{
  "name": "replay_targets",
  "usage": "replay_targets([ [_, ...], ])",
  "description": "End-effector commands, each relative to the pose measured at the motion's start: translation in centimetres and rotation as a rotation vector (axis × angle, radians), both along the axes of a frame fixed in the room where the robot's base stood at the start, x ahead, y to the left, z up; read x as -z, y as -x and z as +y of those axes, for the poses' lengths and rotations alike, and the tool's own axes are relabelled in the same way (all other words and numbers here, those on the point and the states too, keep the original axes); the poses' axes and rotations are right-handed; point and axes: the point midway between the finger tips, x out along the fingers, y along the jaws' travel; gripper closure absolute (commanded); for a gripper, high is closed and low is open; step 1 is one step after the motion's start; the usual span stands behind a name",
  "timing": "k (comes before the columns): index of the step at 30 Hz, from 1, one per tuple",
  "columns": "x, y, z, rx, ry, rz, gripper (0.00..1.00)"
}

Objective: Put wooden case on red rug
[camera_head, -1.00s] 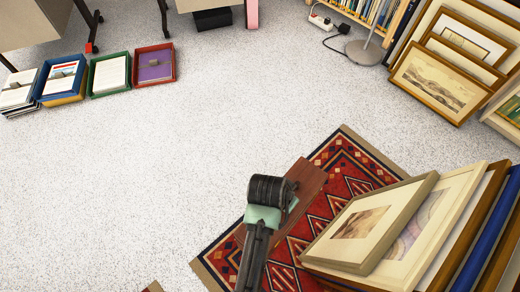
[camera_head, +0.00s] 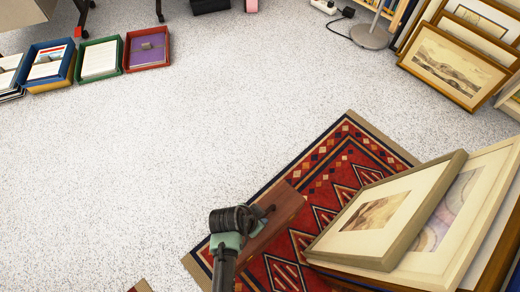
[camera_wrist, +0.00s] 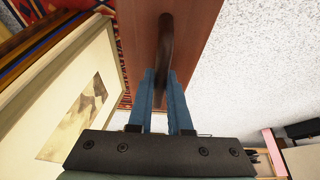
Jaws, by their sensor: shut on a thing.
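The wooden case (camera_head: 279,214) is a flat, reddish-brown box. In the head view it shows over the left edge of the red rug (camera_head: 320,172); I cannot tell whether it touches the rug. My gripper (camera_head: 264,212) is at the case's left side. In the wrist view my gripper (camera_wrist: 160,78) has its two blue fingers shut on the dark curved handle (camera_wrist: 165,45) of the case (camera_wrist: 200,25). The case's lower part is partly hidden behind my gripper and arm.
A stack of framed prints (camera_head: 385,215) leans over the rug's right part. More framed prints (camera_head: 455,62) stand at the back right, near a lamp base (camera_head: 370,36). Coloured trays (camera_head: 147,50) line the floor at upper left. The speckled floor (camera_head: 180,150) left of the rug is clear.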

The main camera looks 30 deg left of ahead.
Motion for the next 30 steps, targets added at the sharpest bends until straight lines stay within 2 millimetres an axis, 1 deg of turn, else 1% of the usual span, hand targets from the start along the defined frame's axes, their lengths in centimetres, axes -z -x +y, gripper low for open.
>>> replay_targets([
  [1, 0.7, -0.3, 0.1, -0.001, 0.0, -0.008, 1.0],
  [8, 1.8, -0.3, 0.1, -0.002, -0.001, -0.008, 1.0],
  [15, 4.8, -0.3, 0.1, -0.002, -0.001, -0.007, 1.0],
  [17, 5.0, -0.3, 0.1, -0.002, -0.001, -0.008, 1.0],
  [24, 4.9, -0.3, 0.1, -0.001, -0.001, -0.008, 1.0],
  [28, 5.2, -0.3, 0.1, -0.002, -0.001, -0.007, 1.0],
  [29, 5.4, 0.0, 0.0, 0.0, 0.0, 0.0, 0.79],
  [30, 5.4, 0.0, 0.0, 0.0, 0.0, 0.0, 0.72],
])
